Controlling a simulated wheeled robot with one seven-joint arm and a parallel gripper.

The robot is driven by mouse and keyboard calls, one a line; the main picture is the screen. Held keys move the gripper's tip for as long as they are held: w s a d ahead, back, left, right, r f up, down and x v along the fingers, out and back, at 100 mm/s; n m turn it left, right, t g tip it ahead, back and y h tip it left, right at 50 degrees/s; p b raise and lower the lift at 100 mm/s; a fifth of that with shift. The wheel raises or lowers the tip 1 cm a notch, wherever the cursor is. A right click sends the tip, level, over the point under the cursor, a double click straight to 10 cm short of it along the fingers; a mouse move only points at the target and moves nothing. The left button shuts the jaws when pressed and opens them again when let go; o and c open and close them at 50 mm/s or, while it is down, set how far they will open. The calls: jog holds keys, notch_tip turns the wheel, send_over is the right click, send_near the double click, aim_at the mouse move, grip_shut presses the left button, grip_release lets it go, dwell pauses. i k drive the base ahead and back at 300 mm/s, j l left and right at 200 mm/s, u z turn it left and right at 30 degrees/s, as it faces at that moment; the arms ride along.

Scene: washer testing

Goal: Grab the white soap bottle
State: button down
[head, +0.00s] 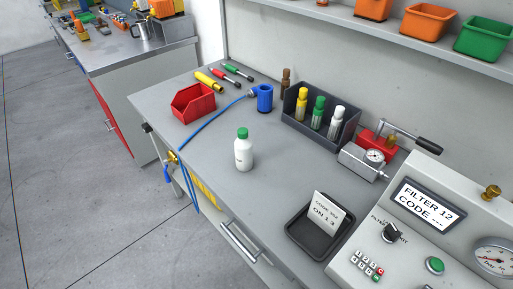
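The white soap bottle (243,153) stands upright on the grey workbench (205,150). It has a green cap and a small label on its front. Nothing touches it, and there is clear bench around it. My gripper is not in the head view, so its state does not show.
A red bin (193,104) and a blue cylinder (264,98) with a blue hose stand behind the bottle. A dark rack (320,125) holds small bottles. A black tray (319,232) with a card and a control panel (420,225) are at right. A shelf (400,38) overhangs the back.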

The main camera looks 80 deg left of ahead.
aim_at(243, 143)
jog(key=u, duration=2.45)
jog(key=j+z, duration=0.15)
jog(key=z, duration=0.55)
jog(key=i+j+z, duration=0.1)
jog(key=j+z, duration=0.25)
jog(key=j, duration=0.4)
jog(key=j+z, duration=0.35)
jog(key=j, duration=0.35)
jog(key=k+j, duration=0.1)
jog(key=j, duration=1.1)
